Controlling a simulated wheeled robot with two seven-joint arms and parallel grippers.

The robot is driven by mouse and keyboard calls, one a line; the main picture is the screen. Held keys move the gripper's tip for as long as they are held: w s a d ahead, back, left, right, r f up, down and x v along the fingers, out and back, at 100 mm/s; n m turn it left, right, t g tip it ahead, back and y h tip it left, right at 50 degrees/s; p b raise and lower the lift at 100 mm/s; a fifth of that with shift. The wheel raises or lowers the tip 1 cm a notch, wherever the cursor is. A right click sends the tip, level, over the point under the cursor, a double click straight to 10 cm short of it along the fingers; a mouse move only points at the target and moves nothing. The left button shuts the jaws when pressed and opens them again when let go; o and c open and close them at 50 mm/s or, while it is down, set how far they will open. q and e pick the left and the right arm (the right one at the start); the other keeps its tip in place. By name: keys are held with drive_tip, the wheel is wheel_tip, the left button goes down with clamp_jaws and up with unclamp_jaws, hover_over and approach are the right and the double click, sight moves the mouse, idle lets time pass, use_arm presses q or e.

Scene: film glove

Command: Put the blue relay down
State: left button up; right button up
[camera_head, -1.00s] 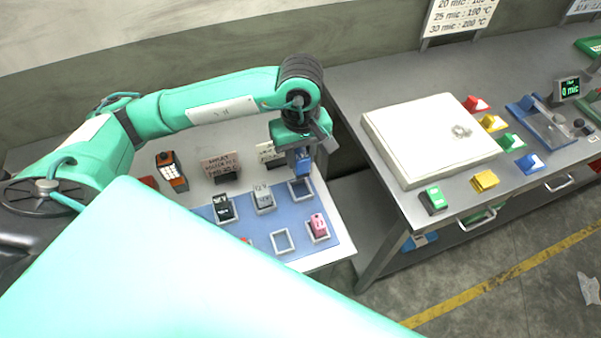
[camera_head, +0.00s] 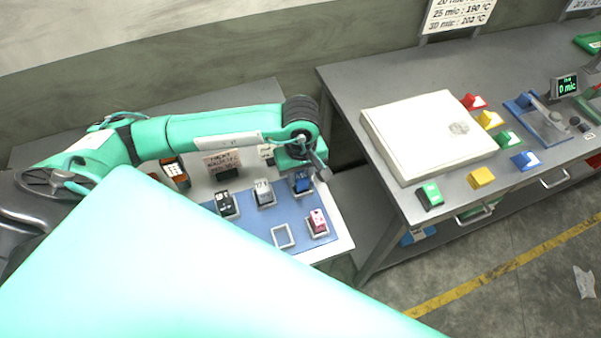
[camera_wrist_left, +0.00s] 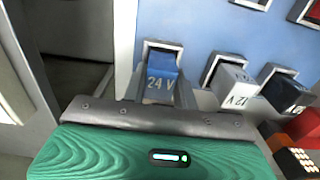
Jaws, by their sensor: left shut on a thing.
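The blue relay (camera_head: 303,182) is at the upper right of the blue mat (camera_head: 258,229), at a white-framed slot. My left gripper (camera_head: 302,176) is over it with its fingers shut on it. In the left wrist view the blue relay (camera_wrist_left: 161,84), marked "24 V", sits between the fingertips (camera_wrist_left: 160,92). The slot frame (camera_wrist_left: 163,46) shows just beyond it. I cannot tell whether the relay rests fully in the frame. My right gripper is not in view.
One frame (camera_head: 283,237) is empty. A second table with a white box (camera_head: 428,135) and coloured blocks stands to the right, across a gap.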

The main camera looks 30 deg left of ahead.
sight(301, 174)
use_arm(q)
drive_tip(key=o, duration=1)
drive_tip(key=shift+f, duration=0.1)
drive_tip(key=shift+r+p, duration=0.25)
drive_tip(key=shift+p, duration=0.1)
wheel_tip(301, 174, up, 12)
drive_tip(key=b, duration=0.4)
drive_tip(key=shift+f, duration=0.1)
